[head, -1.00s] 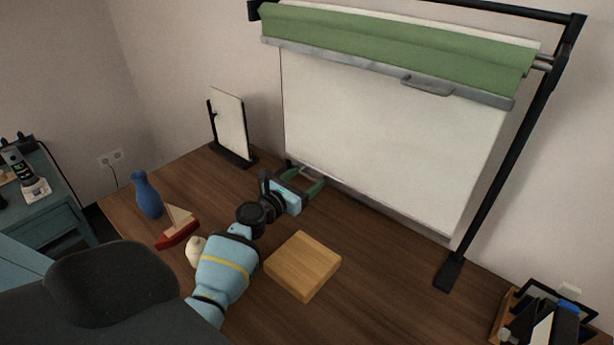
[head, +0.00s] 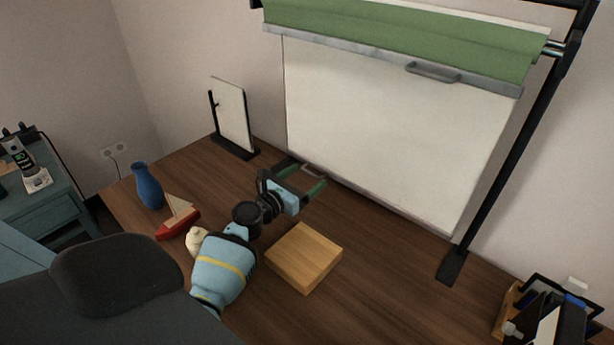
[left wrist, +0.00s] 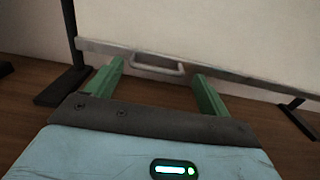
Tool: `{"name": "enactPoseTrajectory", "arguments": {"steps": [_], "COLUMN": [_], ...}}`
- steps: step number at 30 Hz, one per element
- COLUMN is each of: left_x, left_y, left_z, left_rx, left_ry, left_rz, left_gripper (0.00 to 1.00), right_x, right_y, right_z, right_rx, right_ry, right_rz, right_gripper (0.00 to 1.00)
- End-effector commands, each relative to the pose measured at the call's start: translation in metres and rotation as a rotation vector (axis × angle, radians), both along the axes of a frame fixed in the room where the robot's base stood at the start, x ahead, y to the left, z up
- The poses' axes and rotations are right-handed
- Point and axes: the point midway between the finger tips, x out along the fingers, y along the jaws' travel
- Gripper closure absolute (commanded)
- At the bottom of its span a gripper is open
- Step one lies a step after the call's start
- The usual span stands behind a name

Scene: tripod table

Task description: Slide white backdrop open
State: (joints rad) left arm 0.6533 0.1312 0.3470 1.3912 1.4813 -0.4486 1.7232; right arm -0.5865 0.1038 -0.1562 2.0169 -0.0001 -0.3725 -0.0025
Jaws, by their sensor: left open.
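The white backdrop (head: 390,130) hangs pulled down in its black stand, with its grey bottom bar low near the tabletop. A small grey handle (left wrist: 157,65) sits on that bar in the left wrist view. My left gripper (head: 304,175) is open and points at this handle, low over the table. In the left wrist view its two green fingers (left wrist: 158,72) are spread to either side of the handle, which lies between their tips. I cannot tell contact. The green backdrop (head: 400,38) is rolled up above, with its own handle (head: 433,72). My right gripper is out of view.
A wooden block (head: 303,257) lies just right of my left forearm. A small white panel on a black stand (head: 232,115), a blue vase (head: 147,186) and a toy sailboat (head: 178,222) are to the left. An organizer (head: 545,315) stands at the lower right.

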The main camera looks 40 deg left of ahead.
Motion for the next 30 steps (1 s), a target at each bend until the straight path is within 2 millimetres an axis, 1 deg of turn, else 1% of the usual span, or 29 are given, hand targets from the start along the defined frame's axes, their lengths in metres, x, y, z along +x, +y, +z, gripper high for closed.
{"name": "enactPoseTrajectory", "arguments": {"steps": [1,6,12,16,23,25,27,30], "left_x": [-0.008,-0.035,-0.056,-0.062,-0.062,-0.062,-0.062,-0.062], "left_y": [0.000,0.002,0.002,0.003,0.003,0.003,0.001,-0.006], "left_z": [0.001,0.001,0.000,0.000,0.000,0.001,0.002,0.007], "left_rx": [0.001,0.000,-0.002,-0.002,-0.002,0.000,0.019,0.105], "left_ry": [0.000,0.001,0.000,0.000,0.000,0.000,0.002,0.013], "left_rz": [0.000,-0.002,-0.004,-0.004,-0.004,-0.004,-0.010,-0.039], "left_gripper": [0.19,0.19,0.19,0.19,0.19,0.26,0.35,0.48], "right_x": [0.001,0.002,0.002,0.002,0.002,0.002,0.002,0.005], "right_y": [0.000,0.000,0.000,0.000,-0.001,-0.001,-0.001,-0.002], "right_z": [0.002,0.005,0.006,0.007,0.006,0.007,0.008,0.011], "right_rx": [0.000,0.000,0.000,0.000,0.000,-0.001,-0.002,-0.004], "right_ry": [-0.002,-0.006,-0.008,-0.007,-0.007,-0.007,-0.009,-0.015], "right_rz": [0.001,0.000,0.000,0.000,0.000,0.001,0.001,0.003], "right_gripper": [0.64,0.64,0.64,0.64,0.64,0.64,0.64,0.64]}}
